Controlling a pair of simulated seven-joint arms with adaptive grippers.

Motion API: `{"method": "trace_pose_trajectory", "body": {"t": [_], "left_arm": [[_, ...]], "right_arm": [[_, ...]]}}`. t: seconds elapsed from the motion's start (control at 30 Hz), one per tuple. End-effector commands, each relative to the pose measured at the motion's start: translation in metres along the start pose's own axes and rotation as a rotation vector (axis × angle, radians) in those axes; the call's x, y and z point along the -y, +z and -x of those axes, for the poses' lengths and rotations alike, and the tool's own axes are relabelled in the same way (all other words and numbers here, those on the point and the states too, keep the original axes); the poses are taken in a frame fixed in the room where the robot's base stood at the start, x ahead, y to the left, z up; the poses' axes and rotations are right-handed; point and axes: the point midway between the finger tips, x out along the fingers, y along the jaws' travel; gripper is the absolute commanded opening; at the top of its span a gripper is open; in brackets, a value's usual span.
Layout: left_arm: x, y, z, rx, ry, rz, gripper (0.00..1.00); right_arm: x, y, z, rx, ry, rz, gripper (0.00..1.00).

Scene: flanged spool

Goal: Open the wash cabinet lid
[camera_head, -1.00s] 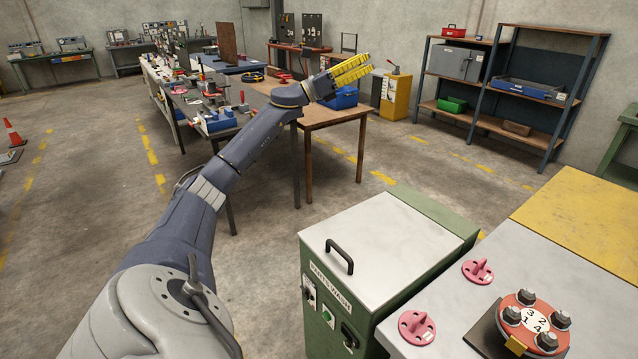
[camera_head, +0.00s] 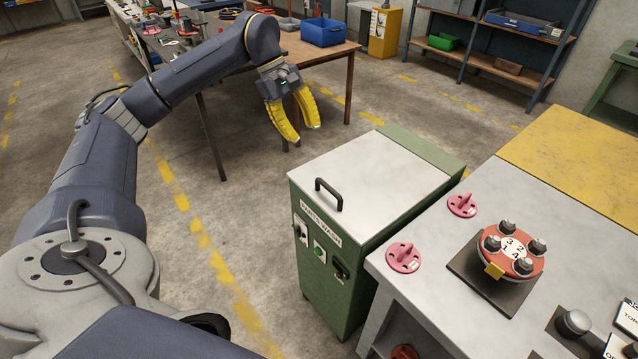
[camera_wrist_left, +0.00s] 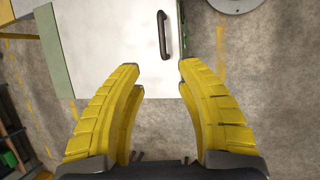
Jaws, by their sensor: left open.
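The green wash cabinet (camera_head: 335,270) stands left of the workbench, with its pale grey lid (camera_head: 380,180) lying shut on top. A black bar handle (camera_head: 328,194) is fixed near the lid's front edge. My left gripper (camera_head: 302,134) is open and empty, with yellow fingers pointing down, above and behind the cabinet's far left side, apart from the lid. In the left wrist view the lid (camera_wrist_left: 110,50) and its handle (camera_wrist_left: 163,36) lie beyond the open fingers (camera_wrist_left: 160,68). My right gripper is not in view.
The grey workbench (camera_head: 440,300) adjoins the cabinet on the right. It holds two pink pegged discs (camera_head: 403,257) and a red flanged part (camera_head: 512,250) with several bolts. A wooden table (camera_head: 330,52) with a blue bin (camera_head: 323,32) stands behind. The floor left of the cabinet is clear.

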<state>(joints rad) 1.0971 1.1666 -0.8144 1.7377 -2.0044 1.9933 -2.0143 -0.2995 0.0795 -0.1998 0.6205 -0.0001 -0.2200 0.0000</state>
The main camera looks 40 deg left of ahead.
Motion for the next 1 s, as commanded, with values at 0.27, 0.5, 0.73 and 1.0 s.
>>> {"method": "trace_pose_trajectory", "body": {"t": [0.27, 0.5, 0.73, 1.0], "left_arm": [[0.003, -0.001, -0.026, -0.008, -0.015, -0.003, 0.36], [0.003, -0.001, -0.068, -0.006, -0.013, -0.004, 0.36], [0.004, -0.001, -0.110, -0.006, -0.013, -0.002, 0.36], [0.004, -0.002, -0.150, -0.006, -0.011, -0.001, 0.36]], "right_arm": [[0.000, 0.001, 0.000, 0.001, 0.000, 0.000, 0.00], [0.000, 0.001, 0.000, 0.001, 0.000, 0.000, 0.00], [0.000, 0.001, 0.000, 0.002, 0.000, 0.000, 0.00], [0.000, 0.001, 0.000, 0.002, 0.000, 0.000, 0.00]]}}
